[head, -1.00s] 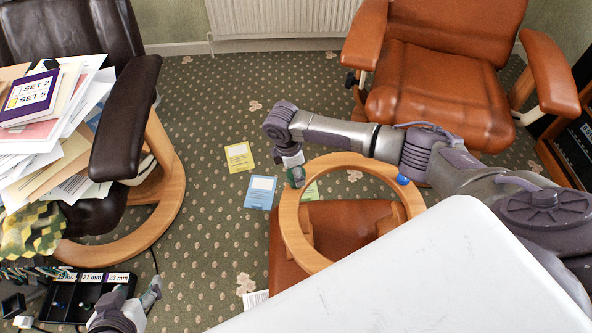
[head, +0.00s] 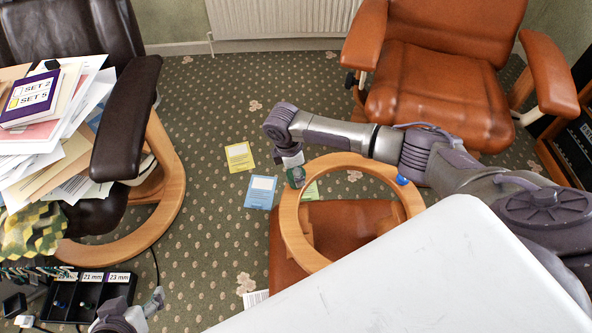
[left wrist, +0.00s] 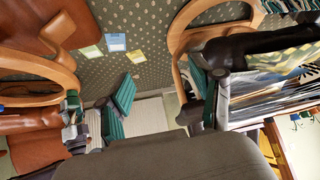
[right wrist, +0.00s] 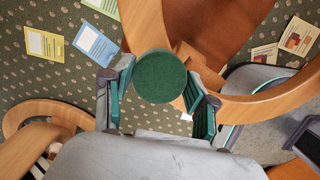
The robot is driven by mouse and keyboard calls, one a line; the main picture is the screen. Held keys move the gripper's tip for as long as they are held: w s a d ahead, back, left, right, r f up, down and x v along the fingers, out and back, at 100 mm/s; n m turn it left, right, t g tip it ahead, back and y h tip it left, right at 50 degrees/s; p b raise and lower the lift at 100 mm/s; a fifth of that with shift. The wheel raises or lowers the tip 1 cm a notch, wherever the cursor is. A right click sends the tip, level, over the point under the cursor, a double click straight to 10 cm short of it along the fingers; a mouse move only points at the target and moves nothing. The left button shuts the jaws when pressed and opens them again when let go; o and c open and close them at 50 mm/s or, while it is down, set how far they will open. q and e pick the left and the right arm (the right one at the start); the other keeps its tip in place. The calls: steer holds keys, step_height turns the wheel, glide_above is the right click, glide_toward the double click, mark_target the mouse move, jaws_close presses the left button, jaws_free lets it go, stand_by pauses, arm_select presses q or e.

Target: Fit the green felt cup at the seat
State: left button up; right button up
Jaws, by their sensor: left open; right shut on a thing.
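The green felt cup (right wrist: 161,77) shows as a round dark-green disc between the teal-padded fingers of my right gripper (head: 295,172), which is shut on it. In the right wrist view it overlaps the edge of a wooden ring (right wrist: 146,25); I cannot tell whether it touches the wood. In the head view the wooden ring (head: 288,235) belongs to an upturned piece with a brown leather underside, and my right gripper is at its upper left rim. My left gripper (left wrist: 160,88) is open and empty; in the head view it is partly cut off at bottom left.
A blue cap (head: 403,180) sits on the ring's right side. Yellow (head: 239,157) and blue (head: 260,192) cards lie on the carpet. A black tray (head: 62,300) with size labels stands at lower left. A dark armchair (head: 125,120) with papers and an orange armchair (head: 440,90) flank the floor.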

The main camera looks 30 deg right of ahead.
arm_select(q)
steer(key=shift+s+a+f+g, duration=0.3)
steer(key=shift+s+g, duration=0.1)
steer(key=shift+s, duration=0.25)
steer(key=shift+s+a+f+g, duration=0.25)
steer(key=shift+s+g, duration=0.15)
steer(key=shift+s, duration=0.2)
steer(key=shift+p, duration=0.3)
steer(key=shift+s+a+f+g+y+p, duration=0.15)
steer(key=shift+s+g, duration=0.2)
steer(key=shift+s, duration=0.35)
steer(key=shift+s+a+f+g+y+p, duration=0.1)
steer(key=shift+s+a+f+g+y, duration=0.1)
steer(key=shift+s+g, duration=0.35)
steer(key=shift+s+a+f+g+y+p, duration=0.1)
steer(key=shift+s+a+g+y+p, duration=0.1)
steer(key=shift+s, duration=0.6)
steer(key=shift+s, duration=0.1)
steer(key=shift+r+p, duration=0.4)
steer(key=shift+f+b, duration=0.35)
steer(key=shift+b, duration=0.05)
arm_select(e)
steer(key=shift+f, duration=0.95)
steer(key=shift+f, duration=0.1)
